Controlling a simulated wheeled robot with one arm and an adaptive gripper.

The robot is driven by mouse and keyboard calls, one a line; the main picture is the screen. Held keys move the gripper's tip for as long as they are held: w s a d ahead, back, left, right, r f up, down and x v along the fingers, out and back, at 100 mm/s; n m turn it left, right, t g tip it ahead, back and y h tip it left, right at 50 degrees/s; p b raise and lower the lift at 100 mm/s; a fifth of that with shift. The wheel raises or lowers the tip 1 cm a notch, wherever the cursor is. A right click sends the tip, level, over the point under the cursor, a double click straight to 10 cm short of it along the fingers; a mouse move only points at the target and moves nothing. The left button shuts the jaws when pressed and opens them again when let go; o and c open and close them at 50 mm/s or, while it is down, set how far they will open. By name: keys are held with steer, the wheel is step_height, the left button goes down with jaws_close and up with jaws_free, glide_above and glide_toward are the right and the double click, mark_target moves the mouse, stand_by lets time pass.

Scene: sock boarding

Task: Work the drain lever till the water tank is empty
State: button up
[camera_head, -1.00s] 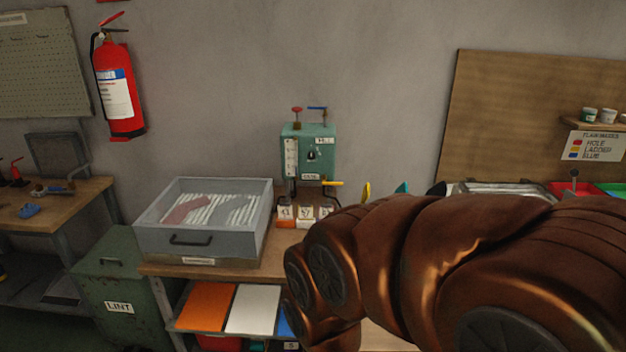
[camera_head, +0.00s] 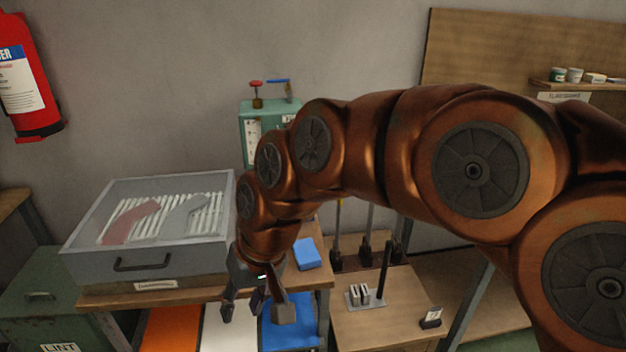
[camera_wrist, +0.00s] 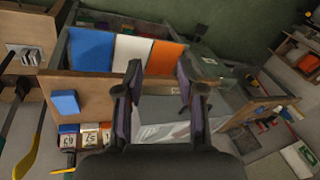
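The teal water tank (camera_head: 255,125) stands against the wall in the head view. It has a pale gauge strip on its front, and a red knob (camera_head: 256,84) and a blue-handled lever (camera_head: 279,82) on top. My arm covers its right and lower parts, including where a yellow lever showed earlier. The water level cannot be read. My gripper (camera_head: 256,308) points down in front of the bench edge, low and well forward of the tank. In the wrist view my gripper (camera_wrist: 160,88) has its fingers apart with nothing held between them.
A grey clear-topped box (camera_head: 145,262) sits on the bench left of my gripper. A blue block (camera_head: 307,254) lies right of it. Coloured panels, including a white one (camera_head: 228,335), sit below. Upright rods and a slotted holder (camera_head: 364,297) stand on the right table.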

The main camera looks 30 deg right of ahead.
steer(key=w+d+r+m+t+y+b, duration=0.1)
steer(key=w+d+m+t+y+b, duration=0.25)
steer(key=w, duration=0.85)
steer(key=w+d+r+m+t+y+b, duration=0.15)
steer(key=w+t+b, duration=0.25)
steer(key=w+b, duration=0.55)
steer(key=w+d+f+m+t+h+b, duration=0.2)
steer(key=w+d+m+t+b, duration=0.3)
steer(key=w+d, duration=0.9)
steer(key=w+d+f+m+t+h+b, duration=0.1)
steer(key=d+f+m+h, duration=0.25)
steer(key=d, duration=0.75)
steer(key=w+d+f+m+t+h+b, duration=0.1)
steer(key=d+f+m+h+b, duration=0.3)
steer(key=d, duration=0.7)
steer(key=shift+m+g+y, duration=0.25)
steer(key=shift+m+y, duration=0.2)
steer(key=shift+y, duration=0.2)
steer(key=shift+w+a+f+p, duration=0.1)
steer(key=shift+w+f+p, duration=0.2)
steer(key=shift+w, duration=0.9)
steer(key=shift+w+a+f+p, duration=0.15)
steer(key=shift+w+f, duration=0.2)
steer(key=shift+w, duration=0.8)
steer(key=shift+w+d+f+p, duration=0.1)
steer(key=shift+w+f+p, duration=0.2)
steer(key=shift+w, duration=0.9)
steer(key=shift+w+a, duration=0.1)
steer(key=shift+w, duration=0.1)
